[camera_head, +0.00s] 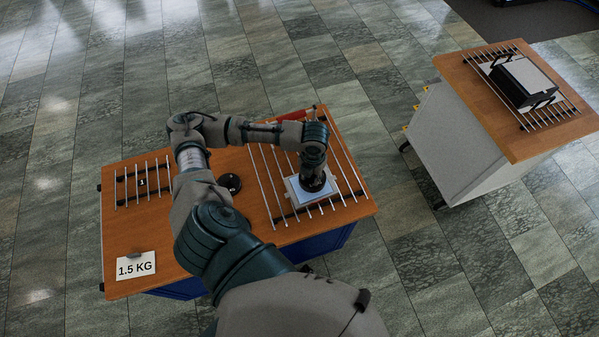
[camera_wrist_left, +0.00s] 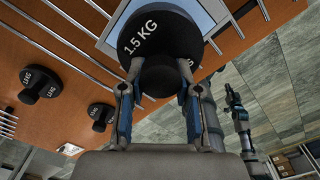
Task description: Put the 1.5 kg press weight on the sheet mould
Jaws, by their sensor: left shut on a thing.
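My left gripper (camera_head: 316,190) is over the sheet mould (camera_head: 295,193), a pale blue square with a light rim on the rods of the near table. In the left wrist view the fingers (camera_wrist_left: 158,85) are shut on the black 1.5 kg press weight (camera_wrist_left: 140,38) by its knob, with its label showing. The sheet mould (camera_wrist_left: 207,12) shows behind the weight there. I cannot tell whether the weight touches the mould. In the head view the arm and gripper hide most of the weight.
A black weight (camera_head: 230,183) stands on bare wood, and another (camera_head: 143,182) stands on the left rods. A 1.5 KG card (camera_head: 136,266) lies at the front left. A second table (camera_head: 480,70) at the right holds a black box (camera_head: 525,83) on rods.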

